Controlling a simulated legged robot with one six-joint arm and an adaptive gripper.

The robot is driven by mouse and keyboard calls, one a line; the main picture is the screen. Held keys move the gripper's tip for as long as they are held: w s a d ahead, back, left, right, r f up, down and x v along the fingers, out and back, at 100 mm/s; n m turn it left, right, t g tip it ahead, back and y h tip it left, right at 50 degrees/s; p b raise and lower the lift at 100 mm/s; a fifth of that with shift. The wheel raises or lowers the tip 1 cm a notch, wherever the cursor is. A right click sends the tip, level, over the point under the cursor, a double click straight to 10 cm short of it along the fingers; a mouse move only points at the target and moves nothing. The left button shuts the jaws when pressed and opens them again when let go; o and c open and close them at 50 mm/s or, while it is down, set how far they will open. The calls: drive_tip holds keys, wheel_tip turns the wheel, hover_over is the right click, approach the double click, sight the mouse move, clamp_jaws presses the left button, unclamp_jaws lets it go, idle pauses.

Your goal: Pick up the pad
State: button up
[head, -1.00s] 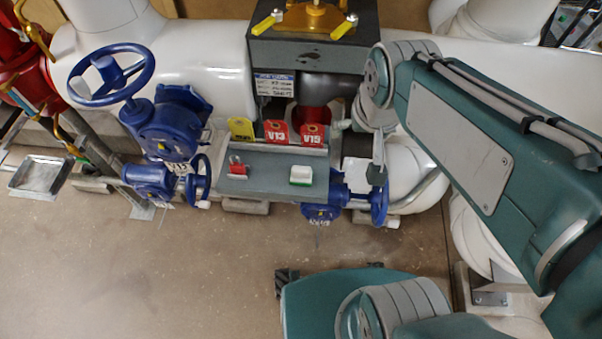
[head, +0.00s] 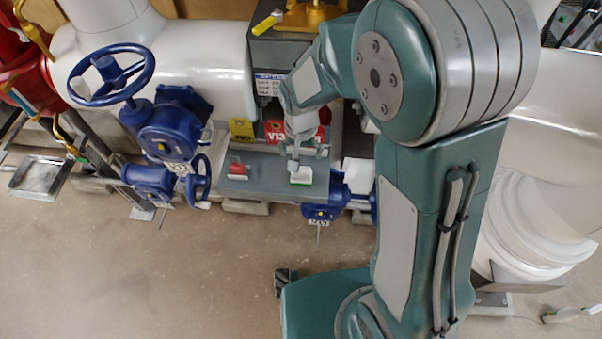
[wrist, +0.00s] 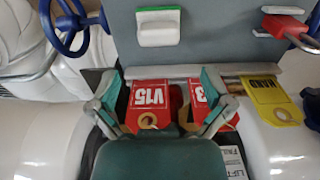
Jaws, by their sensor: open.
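The pad (head: 301,176) is a small white block with a green lower edge. It lies on the right part of the grey shelf (head: 262,190). In the wrist view the pad (wrist: 158,30) shows near the top, beyond the fingertips. My gripper (head: 302,160) is just behind and above the pad in the head view, pointing down. In the wrist view my gripper (wrist: 161,80) is open, its two fingers wide apart with nothing held between them. A gap shows between the fingertips and the pad in that view.
A red padlock (head: 237,168) sits on the shelf's left part. Red tags (wrist: 150,100) and a yellow tag (head: 241,129) stand along its back edge. Blue valve handwheels (head: 110,75) are to the left. The floor in front is clear.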

sight(302, 169)
wheel_tip(302, 169, down, 9)
drive_tip(key=shift+s+r, duration=0.1)
drive_tip(key=shift+s, duration=0.05)
drive_tip(key=c, duration=0.9)
drive_tip(key=shift+c, duration=0.5)
drive_tip(key=shift+s, duration=0.1)
